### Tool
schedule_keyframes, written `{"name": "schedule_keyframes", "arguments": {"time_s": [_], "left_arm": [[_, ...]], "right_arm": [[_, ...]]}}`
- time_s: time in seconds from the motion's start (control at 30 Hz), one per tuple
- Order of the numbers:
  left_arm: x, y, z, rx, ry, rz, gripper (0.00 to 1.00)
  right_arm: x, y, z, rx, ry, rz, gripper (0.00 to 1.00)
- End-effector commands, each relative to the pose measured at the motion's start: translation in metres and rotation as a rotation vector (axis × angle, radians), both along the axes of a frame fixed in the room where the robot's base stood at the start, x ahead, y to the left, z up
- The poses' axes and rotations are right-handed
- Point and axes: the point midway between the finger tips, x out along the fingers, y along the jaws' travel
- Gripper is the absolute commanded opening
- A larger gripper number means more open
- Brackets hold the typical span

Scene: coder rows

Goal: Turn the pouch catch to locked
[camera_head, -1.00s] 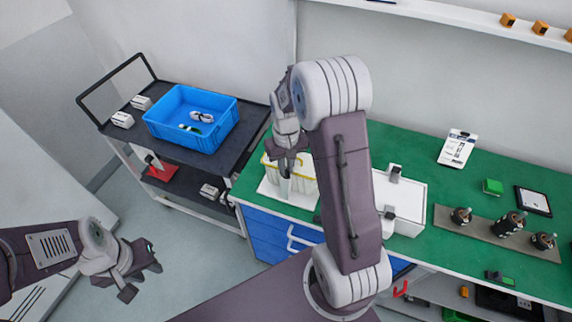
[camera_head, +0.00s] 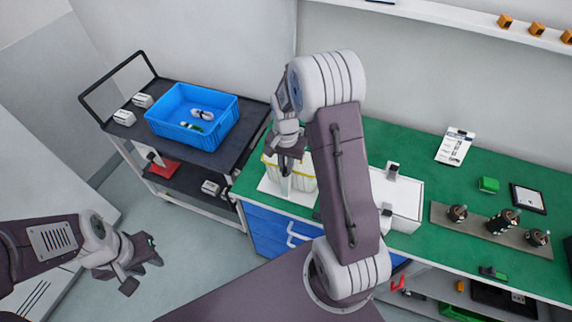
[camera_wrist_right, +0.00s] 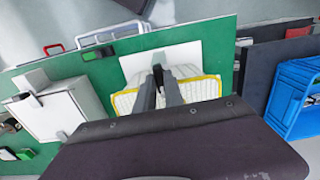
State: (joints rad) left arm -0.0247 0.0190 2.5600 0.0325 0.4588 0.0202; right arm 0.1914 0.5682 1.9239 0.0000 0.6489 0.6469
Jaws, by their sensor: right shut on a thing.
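The pouch (camera_head: 306,178) is a pale, yellow-edged bag on a white base plate at the left end of the green bench. In the right wrist view the pouch (camera_wrist_right: 205,88) lies around and behind my fingers. My right gripper (camera_head: 285,184) points down at the front of the pouch. In the wrist view my right gripper (camera_wrist_right: 159,72) is shut on a small dark part, seemingly the pouch catch, mostly hidden between the fingers. I cannot tell the catch's angle. My left gripper (camera_head: 145,268) is open and empty, over the floor away from the bench.
A white box (camera_head: 405,199) with dark latches stands right of the pouch, partly behind my right arm. A black trolley with a blue crate (camera_head: 222,127) is at left. Dark knobs on a strip (camera_head: 480,230) sit at the bench's right.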

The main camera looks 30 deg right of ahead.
Motion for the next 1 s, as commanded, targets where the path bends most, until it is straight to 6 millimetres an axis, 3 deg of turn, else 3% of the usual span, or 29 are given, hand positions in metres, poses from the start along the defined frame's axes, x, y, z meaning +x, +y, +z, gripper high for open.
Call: {"name": "schedule_keyframes", "arguments": {"time_s": [0.63,0.67,0.7,1.0], "left_arm": [[0.0,0.0,0.0009,0.0,0.0,0.0,0.31],[0.0,0.0,0.0009,0.0,0.0,0.0,0.31],[0.0,0.0,0.0009,0.0,0.0,0.0,0.31],[0.0,0.0,0.001,0.0,0.0,0.0,0.31]], "right_arm": [[-0.0013,0.0003,-0.0011,0.002,0.004,-0.044,0.0],[-0.0013,0.0003,-0.0011,0.002,0.004,-0.044,0.21],[-0.0011,0.0003,-0.001,0.001,0.003,-0.044,0.32],[-0.0003,0.0001,0.0001,0.0,0.001,-0.042,0.35]]}}
